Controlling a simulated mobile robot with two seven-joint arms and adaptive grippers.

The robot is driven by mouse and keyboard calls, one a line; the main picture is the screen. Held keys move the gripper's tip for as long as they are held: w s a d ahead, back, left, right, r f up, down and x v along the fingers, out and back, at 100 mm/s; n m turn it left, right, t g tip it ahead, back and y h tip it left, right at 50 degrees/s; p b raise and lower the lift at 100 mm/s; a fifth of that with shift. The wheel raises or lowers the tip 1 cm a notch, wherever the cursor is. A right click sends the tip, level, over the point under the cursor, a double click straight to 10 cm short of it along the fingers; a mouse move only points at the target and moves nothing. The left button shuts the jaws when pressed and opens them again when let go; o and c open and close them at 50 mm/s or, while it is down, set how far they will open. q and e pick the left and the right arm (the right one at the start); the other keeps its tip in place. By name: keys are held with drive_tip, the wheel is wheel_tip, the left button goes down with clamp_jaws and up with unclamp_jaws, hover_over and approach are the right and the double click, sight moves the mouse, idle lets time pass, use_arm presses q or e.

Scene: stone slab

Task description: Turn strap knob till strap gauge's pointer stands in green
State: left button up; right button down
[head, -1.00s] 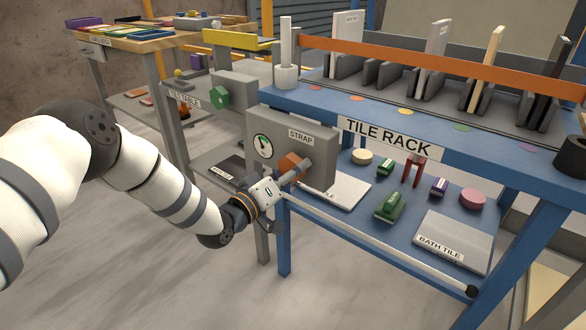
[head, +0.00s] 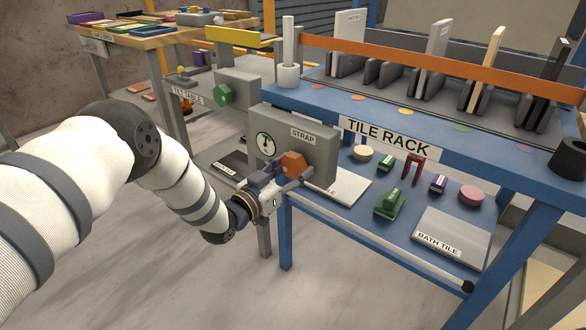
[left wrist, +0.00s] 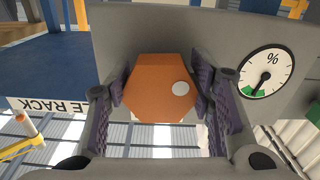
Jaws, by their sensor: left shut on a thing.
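The strap knob (head: 294,164) is an orange hexagon with a pale dot, on the front of the grey strap box (head: 322,150). My left gripper (head: 281,177) is shut on the knob; in the left wrist view its purple pads flank the knob (left wrist: 160,90). The strap gauge (head: 266,145) is a white dial left of the knob. In the left wrist view, which is upside down, the gauge (left wrist: 266,73) has its dark pointer reaching down-left at the green patch. I cannot tell whether the tip is inside the green or at its edge. My right gripper is out of view.
The blue tile rack (head: 470,148) holds upright tiles above and small items below. A tilt table (head: 205,100) with a green knob (head: 223,94) stands behind to the left. Open floor (head: 110,260) lies in front.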

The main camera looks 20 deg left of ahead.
use_arm(q)
drive_tip(key=shift+m, duration=0.3)
drive_tip(key=o, duration=1.2)
drive_tip(key=shift+c, duration=0.2)
drive_tip(key=v, duration=1.2)
